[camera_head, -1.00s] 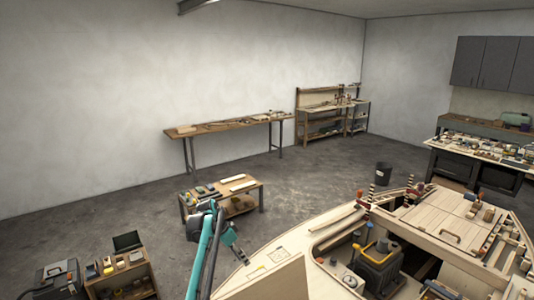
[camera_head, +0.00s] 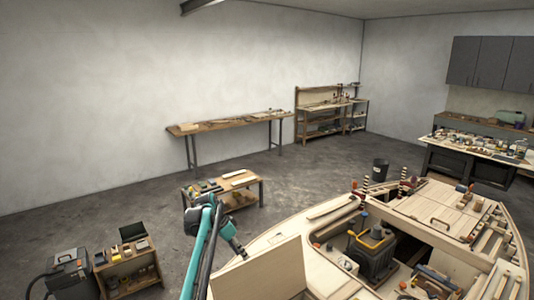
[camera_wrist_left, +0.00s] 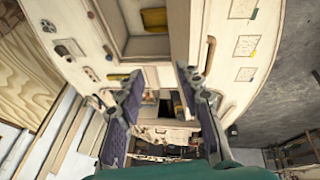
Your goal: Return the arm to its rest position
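My left arm (camera_head: 203,245) is teal and dark grey. It rises from the bottom of the head view, bends at a grey joint, and slants down to the right. My left gripper (camera_head: 239,250) is at its end, small in this view, near the left edge of the plywood hull (camera_head: 265,245). In the left wrist view the two fingers of the gripper (camera_wrist_left: 160,85) stand wide apart with nothing between them. The pale hull (camera_wrist_left: 105,60) with its openings lies beyond the fingers. My right gripper is not in view.
A low wooden cart (camera_head: 247,195) with tools stands behind the arm. A small tool shelf (camera_head: 130,272) and a grey case (camera_head: 68,262) are at lower left. A long bench (camera_head: 235,124) stands along the back wall. Grey floor is clear between them.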

